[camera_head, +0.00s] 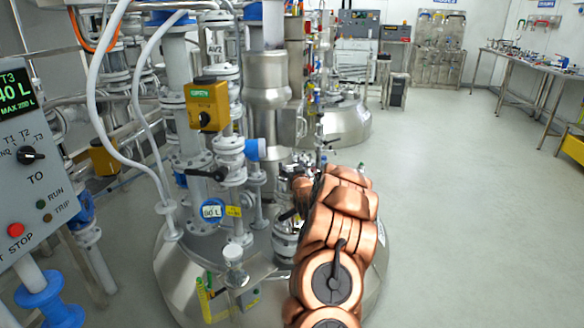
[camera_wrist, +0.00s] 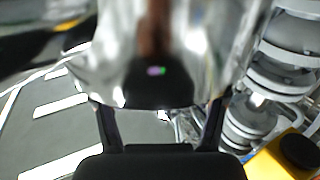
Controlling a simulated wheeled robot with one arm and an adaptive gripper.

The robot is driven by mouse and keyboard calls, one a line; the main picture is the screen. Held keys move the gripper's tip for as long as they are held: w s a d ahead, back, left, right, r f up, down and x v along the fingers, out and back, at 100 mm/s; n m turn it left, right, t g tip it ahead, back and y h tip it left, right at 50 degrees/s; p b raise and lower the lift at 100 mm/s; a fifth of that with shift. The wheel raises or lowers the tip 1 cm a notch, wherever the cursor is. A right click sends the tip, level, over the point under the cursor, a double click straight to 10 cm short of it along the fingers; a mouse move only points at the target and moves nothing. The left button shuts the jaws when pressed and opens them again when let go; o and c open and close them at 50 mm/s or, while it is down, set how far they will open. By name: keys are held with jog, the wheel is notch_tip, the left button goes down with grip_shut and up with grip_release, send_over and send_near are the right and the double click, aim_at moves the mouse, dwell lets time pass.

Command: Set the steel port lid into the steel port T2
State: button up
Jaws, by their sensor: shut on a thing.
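My gripper (camera_wrist: 160,128) shows in the wrist view, with its two dark fingers on either side of a shiny, curved steel piece. This piece, which I take to be the steel port lid (camera_wrist: 105,62), fills the upper middle of that view, close and blurred. In the head view my copper-coloured arm reaches over the right part of a domed steel vessel (camera_head: 185,283). The arm hides most of my gripper there, and the lid cannot be made out clearly. I cannot tell which fitting on the vessel is port T2.
Upright pipes, flanges and a yellow actuator box (camera_head: 206,104) crowd the vessel top left of my arm. A grey control panel (camera_head: 25,165) stands at the far left. A second vessel (camera_head: 346,122) is behind. Open floor (camera_head: 450,200) lies to the right, with a bench (camera_head: 525,62) beyond.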

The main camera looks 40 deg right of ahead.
jog(key=shift+f, duration=0.15)
jog(key=o, duration=1.5)
notch_tip(320, 180, up, 10)
jog(key=shift+r, duration=0.1)
dwell(0.5)
